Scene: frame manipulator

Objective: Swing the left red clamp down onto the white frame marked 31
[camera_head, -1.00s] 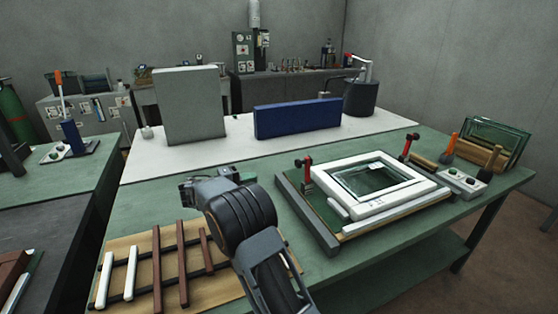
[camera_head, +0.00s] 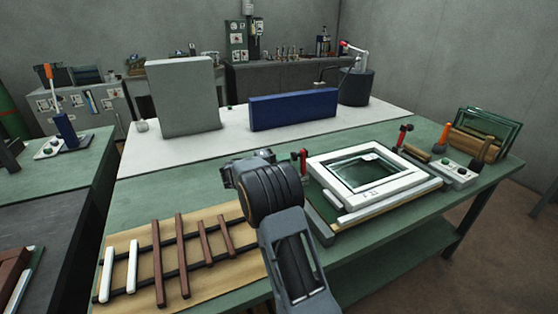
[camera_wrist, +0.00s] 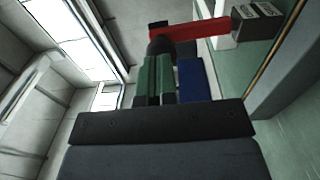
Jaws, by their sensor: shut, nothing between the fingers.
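The white frame (camera_head: 319,168) lies flat on its fixture on the green bench, with glass in its opening; its number is too small to read. The left red clamp (camera_head: 303,158) stands upright at its left edge. In the wrist view a red clamp arm (camera_wrist: 195,32) spans the top, with a dark block at its right end. The right red clamp (camera_head: 403,133) is also upright at the far corner. My gripper (camera_wrist: 160,58) is shut and empty, just below the red arm in the wrist view; I cannot tell if it touches. My wrist hides its fingers in the head view.
A wooden board (camera_head: 195,285) with brown and white strips lies left of my arm. A control box (camera_head: 455,173) and a rack of glass panes (camera_head: 487,130) are at the right. A blue panel (camera_head: 295,109) stands behind.

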